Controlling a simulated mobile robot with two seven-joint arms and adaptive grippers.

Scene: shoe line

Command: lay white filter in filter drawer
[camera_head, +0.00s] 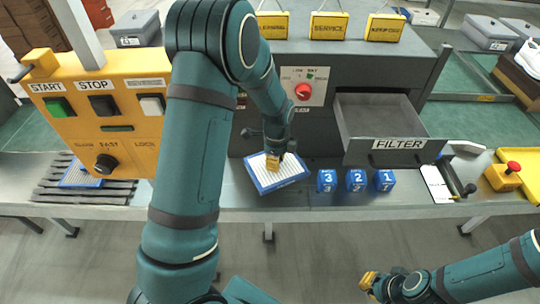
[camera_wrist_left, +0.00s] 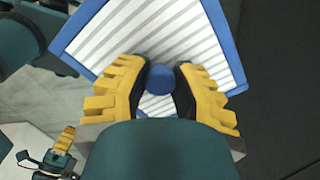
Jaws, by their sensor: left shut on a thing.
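The white filter (camera_head: 293,175) is a pleated white panel in a blue frame, over the front part of the bench. My left gripper (camera_head: 275,160) is shut on its round blue knob; the wrist view also shows the fingers (camera_wrist_left: 160,85) around the knob (camera_wrist_left: 160,77) and the filter (camera_wrist_left: 150,38) beyond. I cannot tell how far the filter is above the bench. The filter drawer (camera_head: 400,146), labelled FILTER, is pulled open to the right, and its visible inside looks empty. My right gripper (camera_head: 369,284) is low in front of the bench, with its finger gap unclear.
Blue numbered blocks (camera_head: 356,180) stand between the filter and a clipboard (camera_head: 437,183). A yellow box with a red button (camera_head: 505,174) is at the right. Another blue-framed panel (camera_head: 80,175) lies on a slatted rack (camera_head: 60,195) at left. A yellow control panel (camera_head: 105,120) stands at left.

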